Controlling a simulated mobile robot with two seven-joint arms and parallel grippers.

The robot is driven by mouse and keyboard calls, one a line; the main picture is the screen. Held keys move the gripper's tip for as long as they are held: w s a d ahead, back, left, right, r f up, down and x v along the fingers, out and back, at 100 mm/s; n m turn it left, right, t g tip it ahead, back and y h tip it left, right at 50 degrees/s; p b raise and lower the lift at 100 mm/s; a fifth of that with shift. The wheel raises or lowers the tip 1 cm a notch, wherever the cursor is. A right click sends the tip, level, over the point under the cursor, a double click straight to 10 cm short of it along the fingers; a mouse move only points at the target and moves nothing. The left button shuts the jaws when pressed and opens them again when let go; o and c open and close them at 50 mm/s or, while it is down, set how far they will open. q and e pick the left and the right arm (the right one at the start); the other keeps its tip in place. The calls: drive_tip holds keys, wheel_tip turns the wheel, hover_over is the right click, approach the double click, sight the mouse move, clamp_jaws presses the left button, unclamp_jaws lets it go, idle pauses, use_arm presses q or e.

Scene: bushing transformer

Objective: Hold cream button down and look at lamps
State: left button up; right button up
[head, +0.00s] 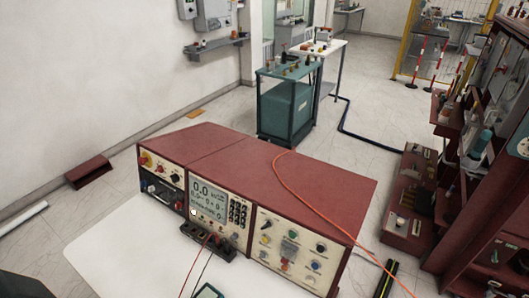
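A long dark-red instrument cabinet (255,165) stands on a white table (120,245) in the head view. Its middle panel has a grey display (208,200) reading about 0.0, with a dark keypad beside it. A small pale round spot (193,211) shows at the display's lower left; I cannot tell if it is the cream button. The right panel (300,275) carries small coloured round parts, yellow, green and blue among them, and an orange-red part in the middle. They are too small to tell buttons from lamps or whether any is lit. Neither gripper is in view.
An orange cable (293,187) crosses the cabinet top and runs down to the right. A black terminal block (207,242) with leads sits before the middle panel. A teal transformer tank (287,107) stands behind. Dark-red shelving (500,170) is at right. The table's left part is clear.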

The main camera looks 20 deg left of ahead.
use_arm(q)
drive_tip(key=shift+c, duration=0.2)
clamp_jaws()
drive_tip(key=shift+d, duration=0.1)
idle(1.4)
